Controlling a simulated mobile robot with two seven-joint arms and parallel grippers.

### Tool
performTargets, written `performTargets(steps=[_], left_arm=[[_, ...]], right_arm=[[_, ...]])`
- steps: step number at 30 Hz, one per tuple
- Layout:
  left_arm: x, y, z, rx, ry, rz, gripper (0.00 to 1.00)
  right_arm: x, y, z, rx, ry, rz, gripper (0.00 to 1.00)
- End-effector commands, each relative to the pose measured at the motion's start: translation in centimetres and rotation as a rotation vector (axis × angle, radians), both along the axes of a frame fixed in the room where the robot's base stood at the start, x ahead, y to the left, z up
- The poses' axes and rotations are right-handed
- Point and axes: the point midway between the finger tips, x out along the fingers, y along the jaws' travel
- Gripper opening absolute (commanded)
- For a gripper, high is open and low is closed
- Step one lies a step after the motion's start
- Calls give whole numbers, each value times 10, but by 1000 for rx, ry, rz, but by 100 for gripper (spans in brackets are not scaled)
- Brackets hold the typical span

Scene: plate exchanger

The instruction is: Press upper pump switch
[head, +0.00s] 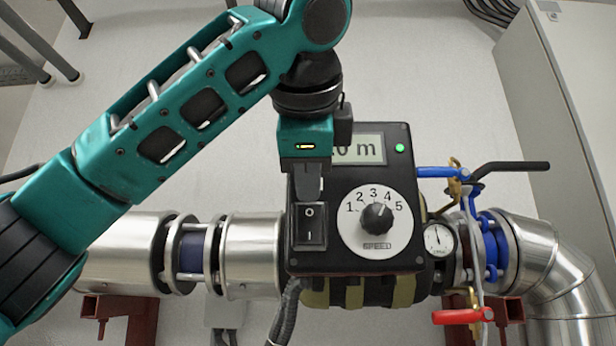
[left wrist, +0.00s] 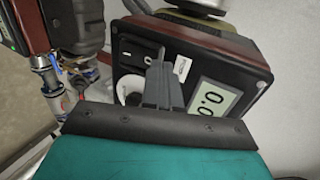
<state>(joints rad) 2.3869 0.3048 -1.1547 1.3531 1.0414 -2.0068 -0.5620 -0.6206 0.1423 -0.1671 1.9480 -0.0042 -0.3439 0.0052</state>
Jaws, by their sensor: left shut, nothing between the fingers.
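The pump switch (head: 310,226) is a black rocker marked O at the top and I at the bottom, at the lower left of the black control box (head: 345,262). My left gripper (head: 309,193) is shut and empty. Its fingertips are at the switch's upper edge in the head view, covering part of it. In the left wrist view the shut fingers (left wrist: 160,62) point at the box, with the switch (left wrist: 135,52) just beside and partly behind the tips. I cannot tell whether they touch it. My right gripper is not in view.
The box has a speed dial (head: 375,217), a lit green lamp (head: 399,148) and a display (head: 367,150) partly hidden by my left arm. A pressure gauge (head: 438,240), a blue-handled valve (head: 445,173) and a red lever (head: 459,316) are to the right. Silver pipes (head: 250,255) flank the box.

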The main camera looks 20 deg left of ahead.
Motion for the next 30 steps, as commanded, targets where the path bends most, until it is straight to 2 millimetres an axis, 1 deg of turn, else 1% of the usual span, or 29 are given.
performTargets(steps=[7, 10, 14, 24, 27, 30], left_arm=[[0, 0, 0, 0, 0, -1, 0], [-9, -3, 4, 1, -4, -1, 0], [-27, -7, 13, 1, -6, 0, 0], [-85, -24, 41, 1, -5, 0, 0], [-98, -28, 47, 1, -4, 1, 0], [-106, -30, 51, 0, -2, 1, 0]], right_arm=[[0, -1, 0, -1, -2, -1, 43], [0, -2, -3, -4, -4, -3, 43], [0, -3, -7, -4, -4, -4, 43], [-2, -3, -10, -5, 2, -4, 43], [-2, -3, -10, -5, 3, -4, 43], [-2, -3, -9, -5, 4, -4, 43]])
